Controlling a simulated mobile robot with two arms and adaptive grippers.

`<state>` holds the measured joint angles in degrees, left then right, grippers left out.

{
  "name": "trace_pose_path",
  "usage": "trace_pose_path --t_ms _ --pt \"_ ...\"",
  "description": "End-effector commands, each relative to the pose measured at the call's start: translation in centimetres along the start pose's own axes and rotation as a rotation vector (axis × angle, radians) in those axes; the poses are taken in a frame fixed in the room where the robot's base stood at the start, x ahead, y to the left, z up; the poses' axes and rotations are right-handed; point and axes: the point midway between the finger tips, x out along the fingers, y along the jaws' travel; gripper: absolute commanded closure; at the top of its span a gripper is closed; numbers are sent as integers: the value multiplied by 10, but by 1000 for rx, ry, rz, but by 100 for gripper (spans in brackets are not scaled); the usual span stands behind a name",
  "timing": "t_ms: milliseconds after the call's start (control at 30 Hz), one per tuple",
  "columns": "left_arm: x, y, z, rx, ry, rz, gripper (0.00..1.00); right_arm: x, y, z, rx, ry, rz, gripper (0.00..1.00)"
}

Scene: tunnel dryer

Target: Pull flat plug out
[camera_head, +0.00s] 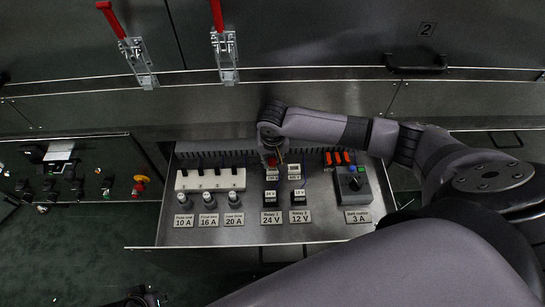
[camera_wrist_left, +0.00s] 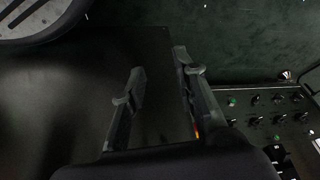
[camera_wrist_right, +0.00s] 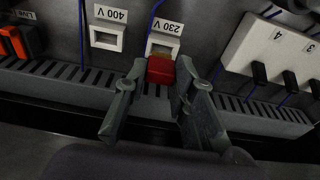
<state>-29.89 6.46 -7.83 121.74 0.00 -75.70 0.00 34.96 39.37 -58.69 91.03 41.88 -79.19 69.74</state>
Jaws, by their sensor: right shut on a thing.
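My right gripper (camera_wrist_right: 158,85) is shut on a red flat plug (camera_wrist_right: 160,69), which sits between its fingertips. The plug is right at the white 230 V socket (camera_wrist_right: 163,46) and covers its lower part in the right wrist view. I cannot tell how deep the plug sits. In the head view my right gripper (camera_head: 272,160) hangs over the drawer panel, with a bit of red between its fingers. The white 400 V socket (camera_wrist_right: 106,38) beside it looks empty. My left gripper (camera_wrist_left: 160,76) is open and empty, away from the panel.
The pulled-out panel drawer (camera_head: 240,233) holds relays, fuses and a white switch block (camera_head: 210,180). Orange connectors (camera_wrist_right: 16,42) and a slotted cable duct (camera_wrist_right: 60,85) lie near the right gripper. Red-handled clamps (camera_head: 225,55) stand above. A control panel (camera_head: 75,178) is at left.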

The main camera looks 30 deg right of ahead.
Motion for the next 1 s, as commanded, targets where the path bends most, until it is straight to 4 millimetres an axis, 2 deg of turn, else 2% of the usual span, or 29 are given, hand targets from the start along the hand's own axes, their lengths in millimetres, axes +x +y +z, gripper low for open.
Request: trace_pose_path --t_ms 100,200,1000 --pt "1 0 0 0 3 1 72 -3 0 0 0 0 0 100" --pt "16 1 9 0 -17 2 72 -5 0 -1 0 0 0 100" --pt "72 4 35 6 -48 7 72 -18 0 -3 0 0 0 100"
